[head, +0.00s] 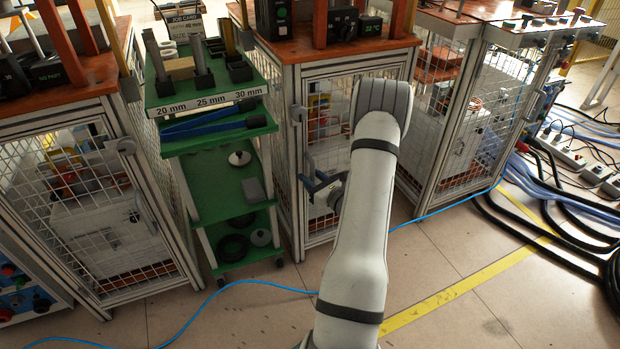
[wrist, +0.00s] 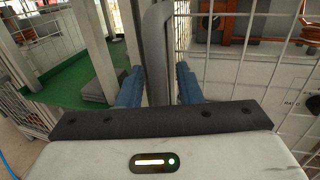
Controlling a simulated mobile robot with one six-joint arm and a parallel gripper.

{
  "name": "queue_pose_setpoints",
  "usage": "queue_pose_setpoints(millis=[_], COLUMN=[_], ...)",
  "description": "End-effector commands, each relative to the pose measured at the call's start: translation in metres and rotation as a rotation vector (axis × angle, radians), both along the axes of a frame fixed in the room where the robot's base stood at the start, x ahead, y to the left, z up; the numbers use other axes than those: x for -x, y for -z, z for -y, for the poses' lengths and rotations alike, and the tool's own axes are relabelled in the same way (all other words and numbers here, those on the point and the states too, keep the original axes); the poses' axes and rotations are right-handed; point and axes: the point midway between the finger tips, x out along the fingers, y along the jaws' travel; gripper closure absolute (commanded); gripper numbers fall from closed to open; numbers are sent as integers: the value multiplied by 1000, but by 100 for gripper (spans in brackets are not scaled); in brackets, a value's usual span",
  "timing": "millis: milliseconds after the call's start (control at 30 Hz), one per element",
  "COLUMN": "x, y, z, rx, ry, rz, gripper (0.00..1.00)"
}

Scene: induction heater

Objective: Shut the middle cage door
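The middle cage (head: 297,165) stands centre in the head view, with its wire-mesh door (head: 345,90) on the front. My arm covers much of the door, so how far it stands from its frame is unclear. A grey upright bar handle (wrist: 157,50) shows in the wrist view beside the door mesh (wrist: 235,60). My gripper (head: 314,184) is low at the door's left side.
A green trolley (head: 215,190) with tools and rings stands left of the middle cage. The left cage (head: 90,210) and right cage (head: 460,130) flank them. A blue cable (head: 250,281) crosses the floor. Black hoses (head: 555,225) lie at right.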

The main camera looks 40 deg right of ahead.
Motion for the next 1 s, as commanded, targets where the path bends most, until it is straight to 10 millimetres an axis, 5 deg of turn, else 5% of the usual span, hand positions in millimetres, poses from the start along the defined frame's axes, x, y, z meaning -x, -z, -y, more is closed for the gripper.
queue_pose_setpoints(millis=[233, 633, 1000], x=[9, 70, 77], y=[0, -1, 1], z=[1, 4, 4], rx=[-2, -2, 0], ry=[1, 2, 0], rz=[-2, -2, 0], gripper=[68, 68, 68])
